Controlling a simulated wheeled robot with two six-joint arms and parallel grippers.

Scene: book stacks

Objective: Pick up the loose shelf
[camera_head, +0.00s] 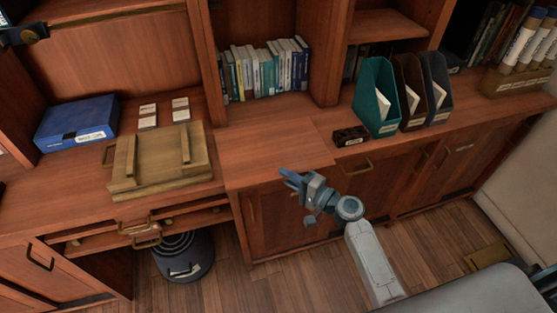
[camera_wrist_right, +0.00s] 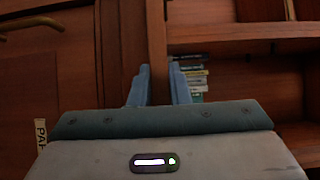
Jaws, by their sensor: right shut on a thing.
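The loose shelf (camera_head: 268,150) is a reddish-brown board lying at counter height under a row of books, its front part jutting out over the cabinet. My right gripper (camera_head: 288,177) is at its front edge, right of the middle, and is shut on it. In the right wrist view, turned on its side, the two blue fingers (camera_wrist_right: 160,87) stand on either side of the board's edge (camera_wrist_right: 157,45). At the top left corner of the head view, a dark part with a bit of blue seems to be my left gripper (camera_head: 8,26); its fingertips are mostly cut off.
Books (camera_head: 265,67) stand behind the board. A small dark box (camera_head: 350,136) and several magazine files (camera_head: 376,98) are to its right. A wooden panel (camera_head: 155,160) and a blue box (camera_head: 77,122) lie to its left. A black bin (camera_head: 183,257) stands below.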

